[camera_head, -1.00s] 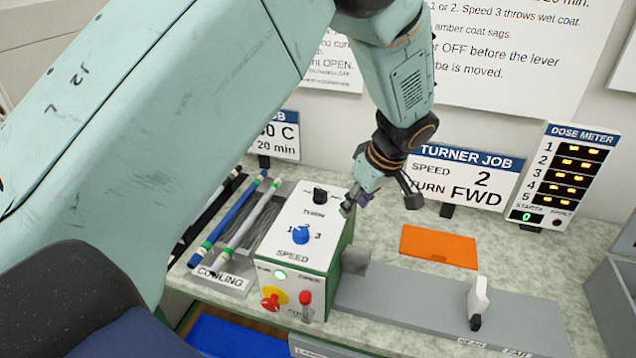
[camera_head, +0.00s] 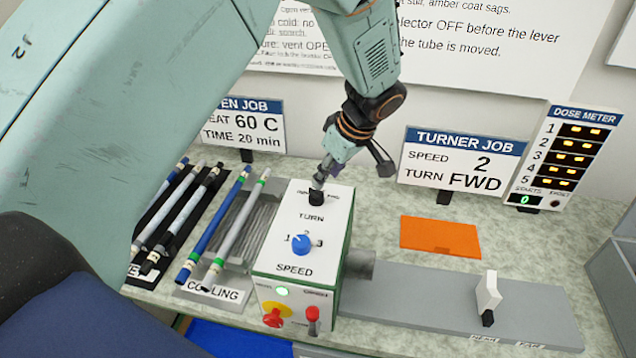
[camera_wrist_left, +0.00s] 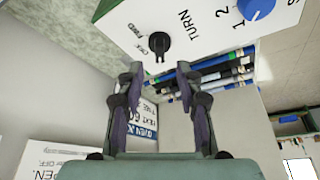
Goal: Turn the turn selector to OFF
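The turn selector (camera_head: 316,198) is a small black knob at the top of the white and green control box (camera_head: 290,262), above the word TURN. It also shows in the left wrist view (camera_wrist_left: 159,44), with small lettering beside it; I cannot tell which mark it points to. My left gripper (camera_head: 319,180) is just above and behind the knob in the head view. In the left wrist view its two fingers (camera_wrist_left: 160,72) are spread apart, with the knob ahead between their tips and nothing held. My right gripper is not in view.
A blue speed knob (camera_head: 301,244) sits below the selector. A red button (camera_head: 273,318) and a red lever (camera_head: 312,318) are on the box front. Rods lie on the cooling rack (camera_head: 240,225) at left. An orange plate (camera_head: 440,236) lies at right.

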